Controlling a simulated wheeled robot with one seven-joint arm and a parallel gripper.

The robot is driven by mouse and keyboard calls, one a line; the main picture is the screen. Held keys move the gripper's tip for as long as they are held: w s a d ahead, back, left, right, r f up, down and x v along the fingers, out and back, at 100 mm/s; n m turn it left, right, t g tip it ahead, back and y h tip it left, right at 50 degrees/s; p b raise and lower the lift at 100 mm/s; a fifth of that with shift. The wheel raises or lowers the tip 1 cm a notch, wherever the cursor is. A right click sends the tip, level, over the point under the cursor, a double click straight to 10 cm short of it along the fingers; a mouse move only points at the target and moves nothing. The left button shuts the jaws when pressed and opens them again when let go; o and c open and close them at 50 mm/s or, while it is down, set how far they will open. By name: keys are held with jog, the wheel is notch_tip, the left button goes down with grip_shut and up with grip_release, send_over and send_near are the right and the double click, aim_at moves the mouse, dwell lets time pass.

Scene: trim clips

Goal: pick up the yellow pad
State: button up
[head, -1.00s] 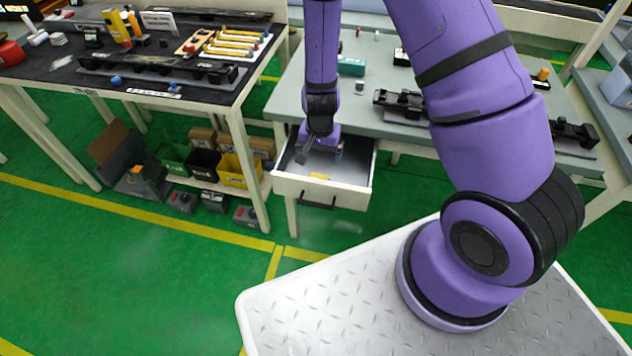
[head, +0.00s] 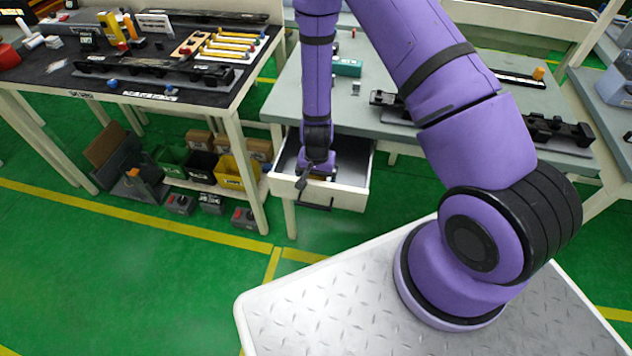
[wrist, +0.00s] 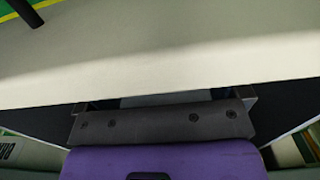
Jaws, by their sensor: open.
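The yellow pad does not show in either view now; my gripper and wrist cover the part of the drawer where it lay a second ago. My gripper (head: 303,183) is low over the open drawer (head: 347,198), close behind its front panel. In the wrist view my gripper (wrist: 163,104) is seen from above, with its dark body across the picture and its jaws set wide apart. The drawer's pale front panel (wrist: 150,55) fills the area ahead of it. I see nothing held, but the space between the fingertips is mostly hidden.
The drawer's black handle (head: 315,206) sticks out at the front. The grey workbench (head: 400,130) is above and behind the drawer. A table (head: 100,88) with tools stands to the left, with a yellow bin (head: 230,177) on its lower shelf.

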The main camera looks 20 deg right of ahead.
jog(key=shift+f, duration=0.2)
jog(key=shift+c, duration=0.4)
jog(key=c, duration=1)
jog(key=shift+r, duration=0.15)
jog(key=shift+r, duration=4.85)
